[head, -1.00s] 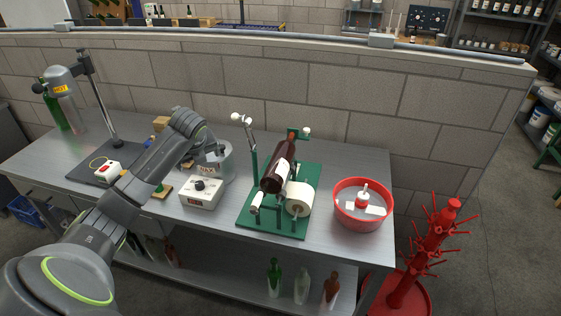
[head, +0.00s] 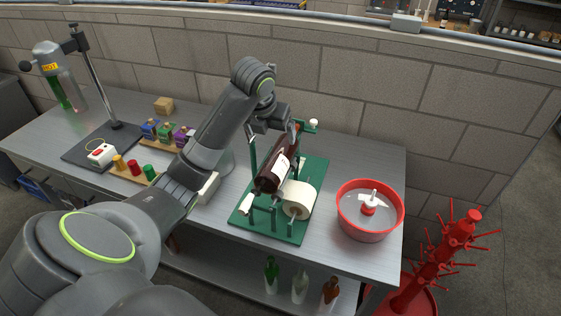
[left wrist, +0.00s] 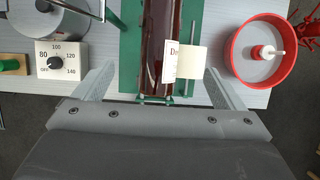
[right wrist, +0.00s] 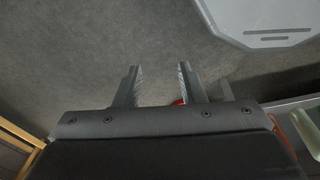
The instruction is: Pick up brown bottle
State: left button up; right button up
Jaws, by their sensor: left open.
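A dark brown bottle (head: 277,172) with a white label lies tilted on the green labelling stand (head: 308,212), beside a white label roll (head: 298,199). My left gripper (head: 277,124) is at the bottle's far end in the head view and hides part of it. In the left wrist view the brown bottle (left wrist: 155,45) runs between the two spread fingers of my left gripper (left wrist: 160,88), with nothing gripped. My right gripper (right wrist: 157,80) is open and empty, over grey floor. Another brown bottle (head: 330,292) stands on the lower shelf.
A red tub (head: 368,222) stands right of the stand. A dial box (left wrist: 62,60) and a metal pot (left wrist: 50,25) are on its left. A red bottle tree (head: 435,258) stands on the floor at right. A block wall rises behind the bench.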

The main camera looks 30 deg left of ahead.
aim_at(279, 151)
pick_arm(q)
jog(key=shift+b+x, duration=0.9)
jog(key=shift+x, duration=0.3)
jog(key=b+x, duration=0.3)
jog(key=shift+w+f+b, duration=0.15)
jog(key=shift+w+b, duration=0.05)
jog(key=shift+b, duration=0.15)
jog(key=b+x, duration=0.2)
jog(key=x, duration=0.1)
jog(key=shift+f, duration=0.1)
jog(key=shift+w+f+p, duration=0.3)
jog(key=shift+w+a+f, duration=0.1)
jog(key=shift+w+f, duration=0.1)
jog(key=shift+f, duration=0.3)
jog(key=shift+f+p, duration=0.15)
jog(key=shift+p, duration=0.15)
jog(key=p+x, duration=0.1)
jog(key=x, duration=0.3)
jog(key=shift+w+a+f, duration=0.1)
jog(key=shift+w+f, duration=0.05)
jog(key=shift+w, duration=0.1)
jog(key=shift+w+f, duration=0.1)
jog(key=shift+f, duration=0.1)
jog(key=c, duration=1.8)
jog(key=shift+r, duration=0.2)
grip_shut()
jog(key=shift+w, duration=0.1)
pick_arm(e)
notch_tip(279, 151, down, 6)
jog(key=shift+r, duration=0.15)
